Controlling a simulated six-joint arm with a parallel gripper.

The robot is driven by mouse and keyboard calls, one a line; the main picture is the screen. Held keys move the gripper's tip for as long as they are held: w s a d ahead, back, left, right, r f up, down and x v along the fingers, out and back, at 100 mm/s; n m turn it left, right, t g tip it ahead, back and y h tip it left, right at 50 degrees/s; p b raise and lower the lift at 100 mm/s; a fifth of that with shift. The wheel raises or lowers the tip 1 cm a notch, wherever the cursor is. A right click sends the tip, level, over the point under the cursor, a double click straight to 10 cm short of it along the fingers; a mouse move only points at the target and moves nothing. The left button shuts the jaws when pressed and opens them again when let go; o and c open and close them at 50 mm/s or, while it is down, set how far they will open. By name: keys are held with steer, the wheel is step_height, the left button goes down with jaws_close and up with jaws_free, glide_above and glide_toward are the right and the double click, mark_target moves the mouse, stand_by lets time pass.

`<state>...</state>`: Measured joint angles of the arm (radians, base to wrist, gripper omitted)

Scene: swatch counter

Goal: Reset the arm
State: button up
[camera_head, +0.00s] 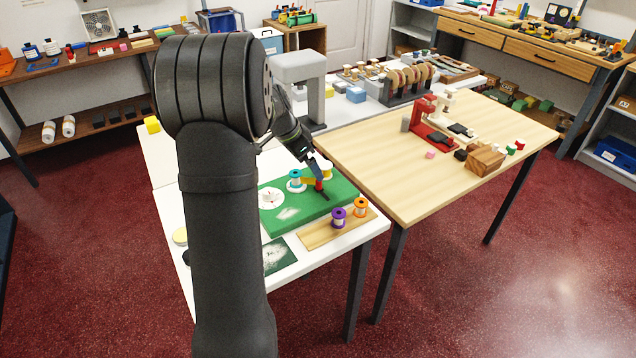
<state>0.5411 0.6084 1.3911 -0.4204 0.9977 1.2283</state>
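My gripper (322,179) is low over the green mat (318,212) on the white counter, with my dark arm reaching in from the front left. Its fingers are small and partly hidden, and a small red piece (319,186) shows right at the fingertips. I cannot tell whether the fingers hold it. A blue-topped spool (295,181) stands just left of the gripper, and a yellow spool (327,170) stands close behind it.
A purple spool (338,217) and an orange spool (360,208) stand on a wooden board (318,235) at the counter's front right. A wooden table (400,175) with a red machine (428,130) adjoins on the right. A grey stand (300,75) rises behind my gripper.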

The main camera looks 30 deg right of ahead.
steer(key=v, duration=1)
stand_by(0.3)
steer(key=w+a+r, duration=0.2)
steer(key=a+r, duration=0.1)
steer(key=a, duration=0.5)
steer(key=w+a+r, duration=0.1)
steer(key=a+r, duration=0.2)
steer(key=a, duration=0.6)
steer(key=x, duration=1)
steer(key=shift+w+t, duration=0.25)
steer(key=shift+t, duration=0.05)
steer(key=v, duration=1)
